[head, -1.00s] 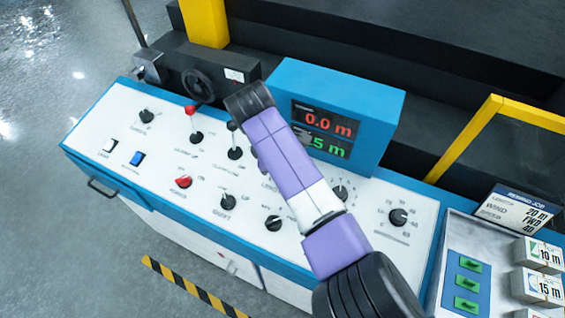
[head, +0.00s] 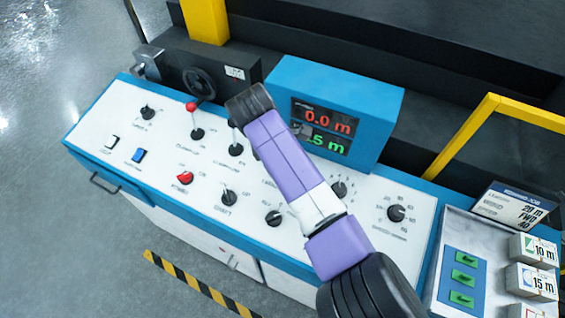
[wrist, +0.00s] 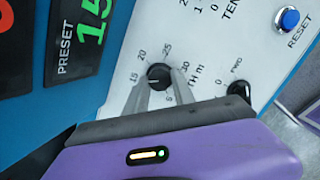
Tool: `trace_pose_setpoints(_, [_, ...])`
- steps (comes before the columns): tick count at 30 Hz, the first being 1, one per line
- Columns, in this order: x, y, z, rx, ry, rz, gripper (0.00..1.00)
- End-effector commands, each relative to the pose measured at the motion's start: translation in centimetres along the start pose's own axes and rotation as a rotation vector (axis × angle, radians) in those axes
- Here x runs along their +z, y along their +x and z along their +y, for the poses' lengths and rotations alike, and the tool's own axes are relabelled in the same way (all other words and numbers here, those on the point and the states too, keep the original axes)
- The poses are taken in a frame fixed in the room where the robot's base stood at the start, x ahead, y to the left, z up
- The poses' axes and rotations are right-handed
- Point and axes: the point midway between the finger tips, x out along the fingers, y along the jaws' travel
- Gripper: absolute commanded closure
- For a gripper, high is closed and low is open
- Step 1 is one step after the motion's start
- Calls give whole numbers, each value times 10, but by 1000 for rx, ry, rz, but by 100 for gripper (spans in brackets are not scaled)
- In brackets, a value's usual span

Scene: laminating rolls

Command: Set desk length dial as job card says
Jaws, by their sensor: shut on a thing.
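The length dial (wrist: 158,73) is a black knob on the white desk panel, with printed numbers from 5 to 30 around it, in the wrist view. My gripper (wrist: 159,84) has its two fingers shut on either side of this knob. In the head view, my arm hides the dial and the gripper. The display (head: 335,110) shows red 0.0 m above a green preset, its first digit covered by my arm. In the wrist view the green preset (wrist: 92,22) seems to begin with 15. The job card (head: 513,206) at right reads 20 m, FWD, 40.
Other black dials (head: 397,213), levers (head: 197,120) and a blue button (head: 138,155) crowd the panel. A blue reset button (wrist: 289,19) and another black knob (wrist: 240,91) are near the dial. A tray with boxes (head: 532,281) lies at right. A yellow rail (head: 475,125) rises behind.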

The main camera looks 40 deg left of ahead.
Motion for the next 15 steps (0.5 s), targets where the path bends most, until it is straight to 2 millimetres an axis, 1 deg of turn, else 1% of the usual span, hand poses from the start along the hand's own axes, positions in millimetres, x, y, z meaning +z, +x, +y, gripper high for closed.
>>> trace_pose_setpoints(1, [-1,1,-1,-1,-1,2,66])
trace_pose_setpoints(3, [-1,1,-1,-1,-1,2,52])
trace_pose_setpoints(4, [-1,1,-1,-1,-1,2,48])
trace_pose_setpoints(12, [0,0,0,0,0,1,48])
trace_pose_setpoints(15, [-1,-3,0,0,0,1,48])
